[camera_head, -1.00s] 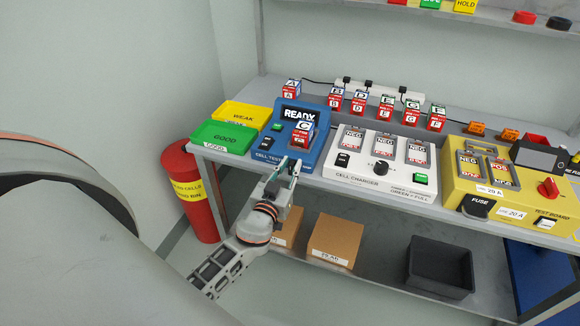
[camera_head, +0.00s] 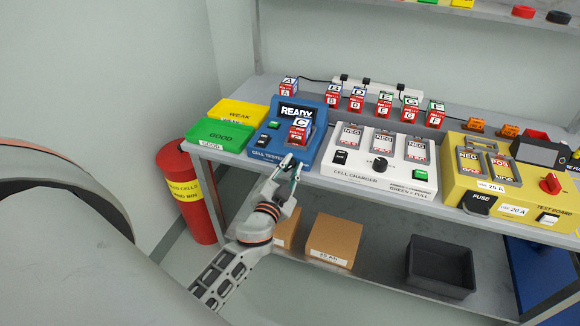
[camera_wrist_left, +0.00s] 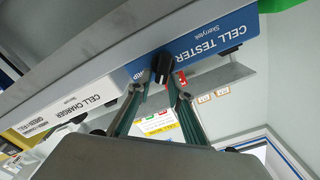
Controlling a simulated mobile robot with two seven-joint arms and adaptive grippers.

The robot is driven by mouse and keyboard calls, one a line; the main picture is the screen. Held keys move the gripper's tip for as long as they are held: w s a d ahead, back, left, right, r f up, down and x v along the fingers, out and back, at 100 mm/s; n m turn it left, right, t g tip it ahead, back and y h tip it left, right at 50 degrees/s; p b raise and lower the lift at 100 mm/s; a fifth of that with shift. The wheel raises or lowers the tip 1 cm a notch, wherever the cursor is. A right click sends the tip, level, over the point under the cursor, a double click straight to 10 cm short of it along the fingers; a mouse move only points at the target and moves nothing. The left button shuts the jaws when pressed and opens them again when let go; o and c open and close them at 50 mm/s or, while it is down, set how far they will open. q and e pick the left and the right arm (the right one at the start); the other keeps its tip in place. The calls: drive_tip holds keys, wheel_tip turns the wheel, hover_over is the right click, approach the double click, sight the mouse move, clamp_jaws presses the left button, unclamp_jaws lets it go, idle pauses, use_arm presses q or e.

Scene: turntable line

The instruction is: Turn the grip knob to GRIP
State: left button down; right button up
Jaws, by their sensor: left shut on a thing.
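The blue cell tester (camera_head: 263,140) stands at the front left of the bench, with a READY display and a cell marked C (camera_head: 300,126) in it. The black grip knob (camera_wrist_left: 160,66) is on its front face, beside a partly covered label ending in "IP". My left gripper (camera_head: 291,165) reaches the tester's front from below. In the left wrist view its two fingertips (camera_wrist_left: 165,80) are closed on the knob's sides. A red mark shows by the right fingertip. The knob's exact pointing is hard to tell. My right gripper is not in view.
The white cell charger (camera_head: 355,178) and yellow test board (camera_head: 470,170) stand right of the tester. Green (camera_head: 220,134) and yellow (camera_head: 240,112) trays lie left of it. Several lettered cells stand behind. Boxes lie on the lower shelf.

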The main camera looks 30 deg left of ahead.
use_arm(q)
drive_tip(key=m, duration=0.3)
drive_tip(key=shift+d+f, duration=0.1)
drive_tip(key=shift+f, duration=0.2)
drive_tip(key=m, duration=0.1)
drive_tip(key=m+b, duration=0.1)
drive_tip(key=m, duration=0.1)
drive_tip(key=shift+d+f+m, duration=0.15)
drive_tip(key=shift+f+m, duration=0.15)
drive_tip(key=m, duration=0.3)
drive_tip(key=shift+w+f, duration=0.1)
drive_tip(key=shift+f, duration=0.1)
drive_tip(key=shift+m, duration=0.4)
drive_tip(key=c, duration=2.1)
unclamp_jaws()
